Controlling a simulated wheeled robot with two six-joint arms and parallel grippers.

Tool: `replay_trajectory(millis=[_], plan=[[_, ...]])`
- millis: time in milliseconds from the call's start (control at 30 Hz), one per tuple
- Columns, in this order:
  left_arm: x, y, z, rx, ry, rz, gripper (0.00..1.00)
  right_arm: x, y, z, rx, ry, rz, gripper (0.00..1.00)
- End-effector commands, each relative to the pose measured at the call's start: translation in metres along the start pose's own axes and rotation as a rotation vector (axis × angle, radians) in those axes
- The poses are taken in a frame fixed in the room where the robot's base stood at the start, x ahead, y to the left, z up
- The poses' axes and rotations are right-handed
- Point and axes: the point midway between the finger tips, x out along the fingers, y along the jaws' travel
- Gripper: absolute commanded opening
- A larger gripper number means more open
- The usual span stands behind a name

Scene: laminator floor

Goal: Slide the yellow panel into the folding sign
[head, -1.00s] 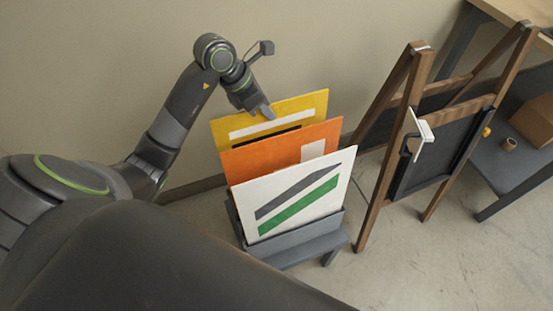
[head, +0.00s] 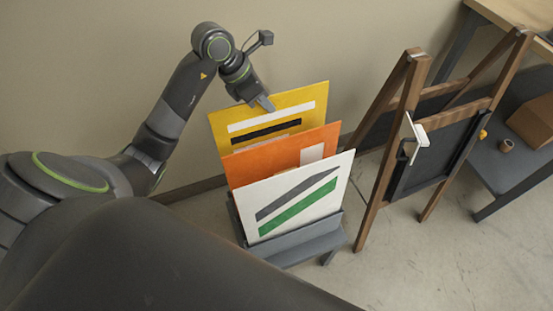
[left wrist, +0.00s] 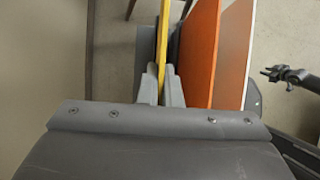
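The yellow panel (head: 300,92), with a white and a black stripe, stands at the back of a grey rack (head: 300,247). My left gripper (head: 264,103) is at its top edge. In the left wrist view the fingers (left wrist: 163,85) press on both faces of the yellow panel (left wrist: 163,50). The panel's lower part is hidden behind the orange panel. The folding sign (head: 385,160) is a wooden A-frame right of the rack, with a dark face (head: 435,155), a white piece (head: 416,130) on its left side and a yellow knob (head: 484,134).
An orange panel (head: 270,155) and a white panel (head: 335,190) with grey and green stripes stand in front of the yellow one. A workbench (head: 500,165) with a box and a small roll is at the right. A wall is close behind the rack.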

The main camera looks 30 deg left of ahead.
Motion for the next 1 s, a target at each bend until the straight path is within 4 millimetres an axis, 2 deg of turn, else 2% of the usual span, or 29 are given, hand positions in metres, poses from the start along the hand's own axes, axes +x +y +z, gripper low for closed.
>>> replay_trajectory(millis=[100,300,1000], plan=[[-0.013,0.0,0.007,0.001,0.0,0.002,0.0,-0.007,0.0,0.001,-0.001,0.003,-0.001,0.3],[-0.029,0.0,0.016,0.002,0.0,0.002,0.0,-0.014,0.0,-0.005,-0.003,0.016,-0.002,0.3],[-0.084,0.0,0.046,0.0,0.0,0.001,0.0,-0.047,0.001,-0.002,-0.001,0.008,-0.005,0.3]])
